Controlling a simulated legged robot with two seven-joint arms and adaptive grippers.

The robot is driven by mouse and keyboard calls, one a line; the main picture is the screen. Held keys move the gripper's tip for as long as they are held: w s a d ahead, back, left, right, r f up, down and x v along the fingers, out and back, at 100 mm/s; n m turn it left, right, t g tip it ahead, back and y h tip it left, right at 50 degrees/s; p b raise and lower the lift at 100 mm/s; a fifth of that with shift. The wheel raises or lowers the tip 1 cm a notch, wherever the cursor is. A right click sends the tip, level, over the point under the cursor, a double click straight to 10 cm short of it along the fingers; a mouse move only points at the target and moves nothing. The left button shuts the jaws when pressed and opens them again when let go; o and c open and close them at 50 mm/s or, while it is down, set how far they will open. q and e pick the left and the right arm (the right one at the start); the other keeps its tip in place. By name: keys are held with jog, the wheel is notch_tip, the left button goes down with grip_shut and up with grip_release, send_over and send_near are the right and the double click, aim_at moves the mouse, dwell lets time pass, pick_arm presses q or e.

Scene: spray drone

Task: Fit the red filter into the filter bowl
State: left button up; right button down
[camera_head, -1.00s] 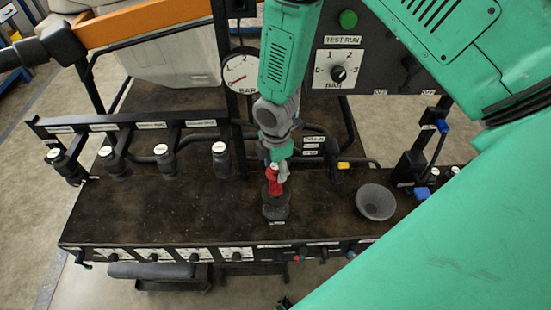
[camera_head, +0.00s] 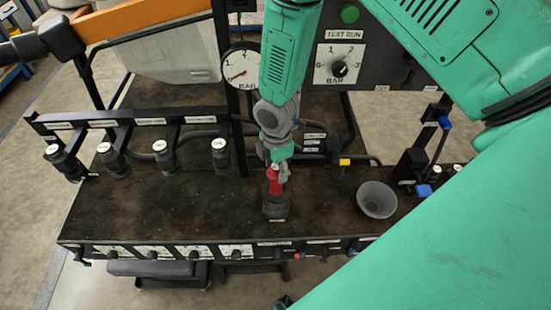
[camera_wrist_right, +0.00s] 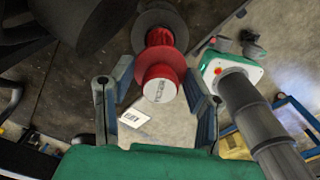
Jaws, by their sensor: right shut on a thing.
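The red filter (camera_head: 274,182) stands upright above a dark round cup (camera_head: 276,207) on the bench, which I take to be the filter bowl. The filter's lower end meets the cup's top; how deep it sits cannot be told. My right gripper (camera_head: 277,164) comes from above and is shut on the filter's upper part. In the right wrist view, the filter (camera_wrist_right: 160,70) shows between the two fingers (camera_wrist_right: 155,90), with a dark grey round rim (camera_wrist_right: 160,18) beyond it. My left gripper is not in view.
A grey conical bowl (camera_head: 376,200) stands on the bench to the right. Several black capped fittings (camera_head: 166,160) line a rail at the left. A pressure gauge (camera_head: 240,66) and a test-run panel (camera_head: 345,70) stand behind. The bench's left front is clear.

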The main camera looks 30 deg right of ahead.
aim_at(276, 184)
jog(key=shift+f+b, duration=2.6)
jog(key=shift+f, duration=1.5)
jog(key=c, duration=0.7)
grip_release()
jog(key=shift+c, duration=0.2)
jog(key=shift+r, duration=0.15)
notch_tip(276, 184, up, 12)
jog(key=shift+f, duration=0.2)
